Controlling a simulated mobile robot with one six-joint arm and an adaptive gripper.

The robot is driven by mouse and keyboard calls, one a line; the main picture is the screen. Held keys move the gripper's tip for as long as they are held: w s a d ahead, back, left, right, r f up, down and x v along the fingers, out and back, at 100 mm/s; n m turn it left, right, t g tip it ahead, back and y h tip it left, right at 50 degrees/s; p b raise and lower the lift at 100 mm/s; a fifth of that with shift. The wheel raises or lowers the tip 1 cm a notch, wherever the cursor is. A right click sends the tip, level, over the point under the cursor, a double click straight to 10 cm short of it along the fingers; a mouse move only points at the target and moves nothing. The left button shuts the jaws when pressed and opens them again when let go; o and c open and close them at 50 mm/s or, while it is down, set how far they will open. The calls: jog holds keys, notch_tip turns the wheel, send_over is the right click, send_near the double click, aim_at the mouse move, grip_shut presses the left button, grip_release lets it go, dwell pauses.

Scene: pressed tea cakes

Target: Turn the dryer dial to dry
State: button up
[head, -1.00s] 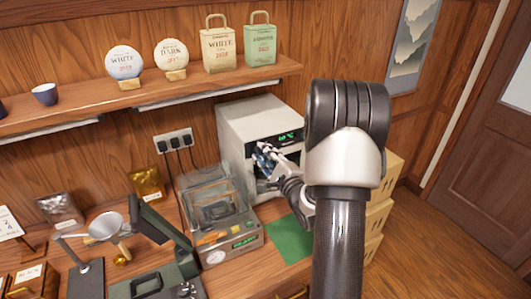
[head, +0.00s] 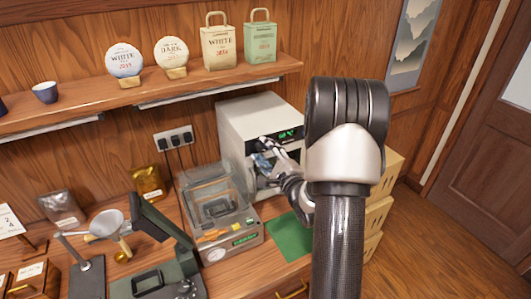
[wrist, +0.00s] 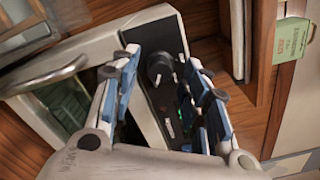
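The dryer (head: 232,117) is a white box against the wall with a dark front panel and a small green display; its text is too small to read. In the wrist view the dryer's panel (wrist: 168,35) holds a round black dial (wrist: 160,66) with a pale mark near its lower edge. My gripper (head: 262,147) is at the dryer's front. In the wrist view my gripper (wrist: 163,68) is open, one finger on each side of the dial, with visible gaps. The dial is hidden by my gripper in the head view.
A green mat (head: 289,237) lies in front of the dryer. Stacked boxes (head: 381,215) stand at the right. A shelf (head: 170,93) with tea cakes and bags runs above.

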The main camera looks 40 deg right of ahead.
jog(key=v, duration=1.2)
dwell(0.5)
